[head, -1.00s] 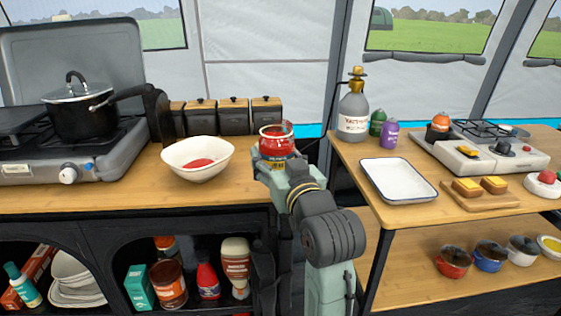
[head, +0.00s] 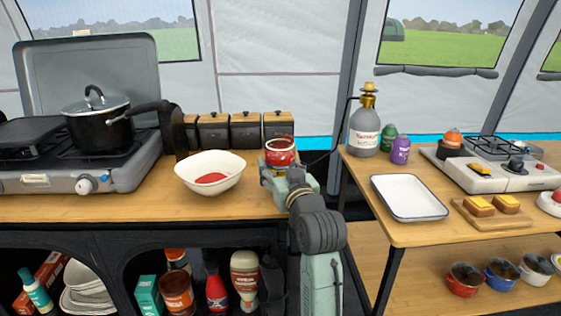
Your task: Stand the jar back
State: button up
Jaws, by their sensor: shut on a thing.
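A glass jar (head: 281,151) with red contents stands about upright near the right end of the left wooden counter (head: 150,207). My gripper (head: 272,174) is shut on the jar from the front. It covers the jar's lower part, so I cannot tell whether the base touches the counter. A white bowl (head: 209,186) with red sauce (head: 211,178) inside sits just left of the jar.
Black canisters with wooden lids (head: 245,130) stand behind the bowl. A stove with a black pot (head: 98,122) is at the left. A gap separates the counter from the right table, which bears a white tray (head: 421,216), a grey bottle (head: 366,132) and a small stove (head: 490,168).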

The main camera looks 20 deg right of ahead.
jog(key=shift+f, duration=0.6)
jog(key=shift+f, duration=0.2)
jog(key=o, duration=1.8)
jog(key=shift+c, duration=0.2)
jog(key=shift+s+r, duration=0.1)
jog(key=shift+s, duration=0.05)
jog(key=s+b, duration=0.2)
jog(key=s, duration=0.9)
jog(key=shift+s+a, duration=0.3)
jog(key=shift+s, duration=0.1)
jog(key=shift+a, duration=0.1)
